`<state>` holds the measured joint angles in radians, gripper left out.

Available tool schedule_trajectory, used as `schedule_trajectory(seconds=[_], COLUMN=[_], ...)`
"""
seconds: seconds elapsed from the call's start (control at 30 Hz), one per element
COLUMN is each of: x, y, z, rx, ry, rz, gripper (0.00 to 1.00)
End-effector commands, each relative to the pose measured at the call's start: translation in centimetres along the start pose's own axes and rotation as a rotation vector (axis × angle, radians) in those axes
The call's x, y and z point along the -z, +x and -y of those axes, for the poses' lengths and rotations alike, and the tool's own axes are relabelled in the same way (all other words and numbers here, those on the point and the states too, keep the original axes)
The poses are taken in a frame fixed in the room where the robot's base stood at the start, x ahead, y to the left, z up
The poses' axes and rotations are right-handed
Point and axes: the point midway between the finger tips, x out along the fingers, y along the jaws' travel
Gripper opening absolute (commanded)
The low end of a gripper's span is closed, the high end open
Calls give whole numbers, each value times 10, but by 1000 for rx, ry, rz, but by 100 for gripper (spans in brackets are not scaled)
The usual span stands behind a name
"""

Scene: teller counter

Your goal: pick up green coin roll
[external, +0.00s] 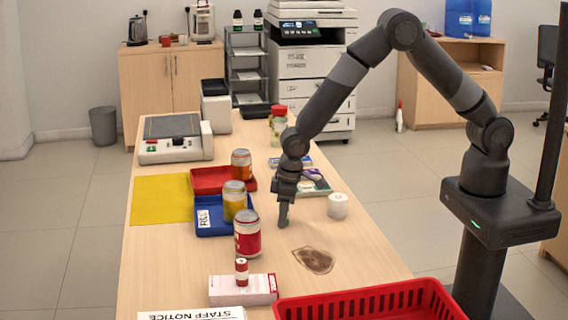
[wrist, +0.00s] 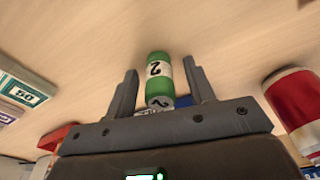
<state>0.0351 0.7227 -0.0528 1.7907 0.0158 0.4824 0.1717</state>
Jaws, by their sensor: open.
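The green coin roll (wrist: 159,78), with a white band marked "2", is on the wooden counter in the wrist view. It lies between the two spread fingers of my gripper (wrist: 160,66), with a visible gap on each side. In the external view my gripper (external: 284,216) points down, low over the middle of the counter. The green roll cannot be made out there. My gripper is open and holds nothing.
A red jar (external: 247,234) stands close by; a red-and-white jar (wrist: 297,105) shows in the wrist view. A blue tray (external: 212,229), white round container (external: 338,205) and red basket (external: 375,300) are around.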

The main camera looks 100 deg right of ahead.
Motion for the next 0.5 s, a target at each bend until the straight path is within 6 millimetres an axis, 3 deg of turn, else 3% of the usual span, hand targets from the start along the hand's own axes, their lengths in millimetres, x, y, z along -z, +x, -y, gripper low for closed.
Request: schedule_trajectory(seconds=[0.17,0.5], x=[0,0], y=[0,-1], z=[0,0], rx=[0,0], ry=[0,0], rz=[-1,-1], gripper=[49,21])
